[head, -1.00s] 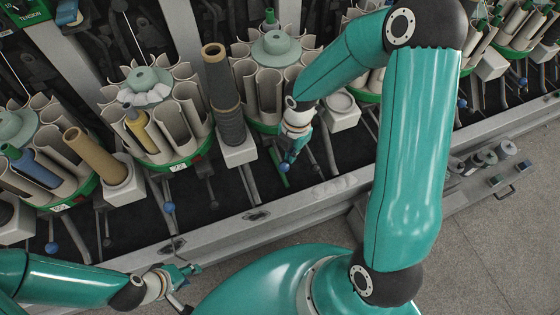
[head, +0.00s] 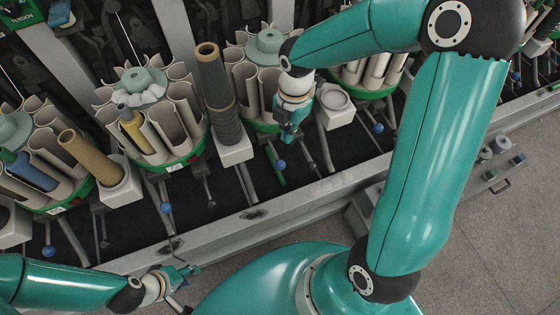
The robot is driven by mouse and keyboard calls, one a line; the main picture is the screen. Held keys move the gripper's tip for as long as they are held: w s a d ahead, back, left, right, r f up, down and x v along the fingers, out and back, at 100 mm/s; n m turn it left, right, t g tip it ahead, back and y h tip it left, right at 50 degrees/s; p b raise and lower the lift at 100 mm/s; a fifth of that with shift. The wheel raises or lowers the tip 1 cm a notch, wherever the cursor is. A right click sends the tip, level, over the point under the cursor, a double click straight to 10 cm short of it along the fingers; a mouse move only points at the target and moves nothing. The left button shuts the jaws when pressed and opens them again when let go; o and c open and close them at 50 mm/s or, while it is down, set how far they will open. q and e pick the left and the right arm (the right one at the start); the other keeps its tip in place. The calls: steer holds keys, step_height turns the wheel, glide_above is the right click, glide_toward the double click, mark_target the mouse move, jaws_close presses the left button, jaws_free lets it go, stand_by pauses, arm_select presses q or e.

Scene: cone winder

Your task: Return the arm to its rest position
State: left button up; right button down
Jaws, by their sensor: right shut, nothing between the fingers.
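My right arm comes in from the right, bent high over the machine. Its gripper (head: 288,133) points down in front of a round magazine, with its fingers together and nothing between them. My left gripper (head: 190,270) is at the lower left, low in front of the machine's front rail. It is small in the picture, and I cannot tell if its fingers are apart.
The cone winder has several round magazines (head: 172,160) with pale pockets, some holding bobbins. A tall dark bobbin (head: 220,90) and a tan tube (head: 90,157) stand on white blocks. Blue-knobbed levers project forward. The grey front rail (head: 290,205) borders open floor (head: 470,255).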

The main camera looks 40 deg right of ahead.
steer(key=shift+r, duration=0.3)
steer(key=shift+r, duration=0.1)
steer(key=s+a+f+m+g+y+p, duration=0.1)
steer(key=s+a+f+m+y+p, duration=0.1)
steer(key=s+a+f+m+p, duration=0.45)
steer(key=s+a+f+m+g+y+p, duration=0.1)
steer(key=s+a+f+m+g+p, duration=0.15)
steer(key=s+a+f+m, duration=0.45)
steer(key=w+m+t, duration=0.1)
steer(key=m, duration=0.2)
steer(key=w+a+m+t, duration=0.1)
steer(key=m+t, duration=0.1)
steer(key=m, duration=0.1)
steer(key=w+a+m+t, duration=0.1)
steer(key=w+m, duration=0.1)
steer(key=m, duration=0.1)
steer(key=shift+r+m, duration=0.3)
steer(key=shift+m, duration=0.05)
